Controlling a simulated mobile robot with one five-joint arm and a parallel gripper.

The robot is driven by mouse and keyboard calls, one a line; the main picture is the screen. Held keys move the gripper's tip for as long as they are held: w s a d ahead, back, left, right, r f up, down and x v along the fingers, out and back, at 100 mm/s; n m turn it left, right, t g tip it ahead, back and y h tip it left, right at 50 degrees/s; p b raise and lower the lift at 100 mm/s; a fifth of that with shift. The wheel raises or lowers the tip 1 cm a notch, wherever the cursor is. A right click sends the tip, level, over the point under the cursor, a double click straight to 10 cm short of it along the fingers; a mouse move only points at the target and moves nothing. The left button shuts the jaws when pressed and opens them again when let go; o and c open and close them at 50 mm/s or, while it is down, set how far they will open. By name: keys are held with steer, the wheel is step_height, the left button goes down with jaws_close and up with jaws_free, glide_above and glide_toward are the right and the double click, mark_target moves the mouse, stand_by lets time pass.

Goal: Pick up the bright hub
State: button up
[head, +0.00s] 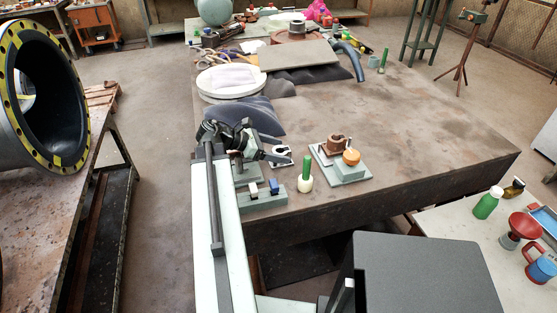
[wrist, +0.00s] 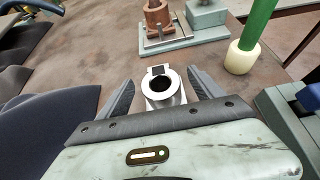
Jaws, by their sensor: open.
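The bright hub (wrist: 160,90) is a shiny metal ring with a dark bore and a small square tab at its far side. In the wrist view it lies between the two dark fingers of my gripper (wrist: 161,82). The fingers are spread, with a visible gap on each side of the hub, so my gripper is open and empty. In the head view the hub (head: 281,150) is small, near the table's front left part, just right of my gripper (head: 268,152). The hub's near lower part is hidden by my gripper body in the wrist view.
A green-handled tool in a cream base (head: 305,183) stands to the right. A grey plate fixture (head: 328,172) with copper and orange parts is beyond it. A grey-green block with switches (head: 262,198) sits in front. Dark cloth (head: 250,115) lies behind. The table's right side is clear.

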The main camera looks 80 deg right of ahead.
steer(key=shift+s+d+f, duration=0.15)
steer(key=shift+s+f, duration=0.1)
steer(key=shift+s, duration=0.05)
steer(key=shift+r, duration=0.1)
steer(key=shift+c, duration=0.3)
jaws_close()
step_height(320, 180, up, 10)
steer(key=p, duration=1)
steer(key=shift+r+p, duration=0.2)
steer(key=shift+p, duration=0.1)
